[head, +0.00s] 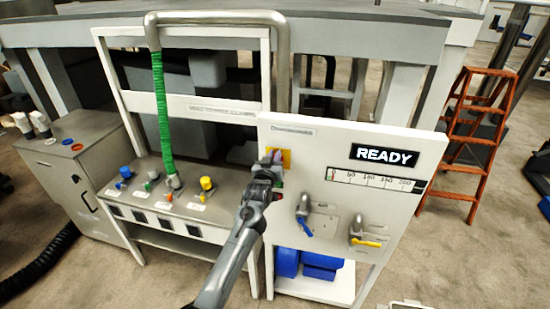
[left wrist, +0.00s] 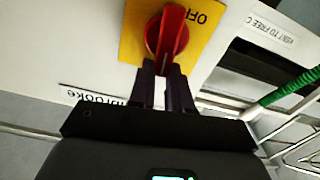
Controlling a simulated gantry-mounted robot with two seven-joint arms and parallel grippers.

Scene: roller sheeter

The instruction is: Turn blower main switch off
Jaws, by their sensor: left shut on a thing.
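The blower main switch is a red rotary knob (left wrist: 167,33) on a yellow plate (left wrist: 132,30), seen in the left wrist view. The word OFF shows upside down on the plate, up and right of the knob. The knob's handle runs roughly up and down in that view. My left gripper (left wrist: 163,68) is shut on the near end of the knob. In the head view the yellow plate (head: 287,154) is at the upper left of the white panel (head: 330,140). My left gripper (head: 272,160) covers most of the knob there. My right gripper is in neither view.
The panel also carries a READY display (head: 385,156), a scale strip (head: 375,181), a blue-handled valve (head: 303,215) and a yellow-handled valve (head: 365,241). A bench with a green hose (head: 162,120) stands left. An orange ladder (head: 480,130) stands right.

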